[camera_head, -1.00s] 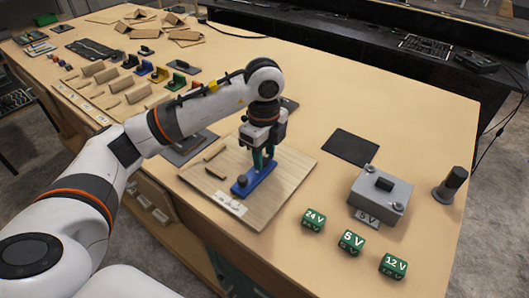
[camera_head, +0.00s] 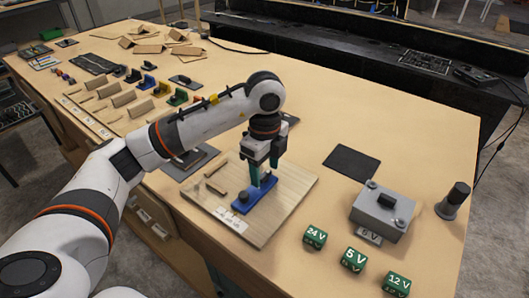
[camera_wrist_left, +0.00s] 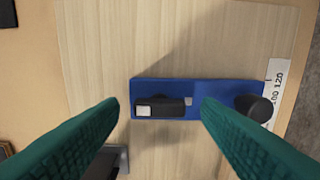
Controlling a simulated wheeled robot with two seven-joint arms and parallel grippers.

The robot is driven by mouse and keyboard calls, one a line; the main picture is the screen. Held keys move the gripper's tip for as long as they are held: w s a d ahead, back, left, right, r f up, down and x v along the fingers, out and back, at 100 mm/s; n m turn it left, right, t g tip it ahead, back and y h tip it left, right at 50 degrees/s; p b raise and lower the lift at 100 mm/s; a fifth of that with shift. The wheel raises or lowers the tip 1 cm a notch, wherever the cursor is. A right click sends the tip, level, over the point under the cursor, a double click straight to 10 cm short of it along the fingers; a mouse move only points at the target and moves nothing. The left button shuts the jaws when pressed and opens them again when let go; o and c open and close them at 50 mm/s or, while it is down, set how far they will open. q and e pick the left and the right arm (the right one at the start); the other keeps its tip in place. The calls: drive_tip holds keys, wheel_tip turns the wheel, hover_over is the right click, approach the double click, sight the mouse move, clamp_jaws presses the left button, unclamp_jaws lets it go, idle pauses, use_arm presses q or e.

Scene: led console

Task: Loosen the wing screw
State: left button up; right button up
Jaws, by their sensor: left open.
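A blue bar (camera_head: 258,199) lies on a light wooden board (camera_head: 292,196) near the table's front edge. In the left wrist view the bar (camera_wrist_left: 228,92) carries a dark, long, narrow piece with a pale end, which looks like the wing screw (camera_wrist_left: 168,107). A round black knob (camera_wrist_left: 257,108) sits at the bar's right end there. My left gripper (camera_head: 264,174) points down over the bar. Its teal fingers are open, one on each side of the dark piece, with a gap visible on both sides in the left wrist view. My right gripper is out of view.
Right of the board are a dark flat pad (camera_head: 351,162), a grey box (camera_head: 382,211) with a voltage label, green voltage cubes (camera_head: 354,260) and a black cylinder (camera_head: 455,200). Several blocks and coloured tools stand at the back left. The table's back middle is clear.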

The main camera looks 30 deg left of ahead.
sight(264, 174)
use_arm(q)
wheel_tip(264, 174, up, 11)
drive_tip(key=p, duration=0.1)
idle(0.6)
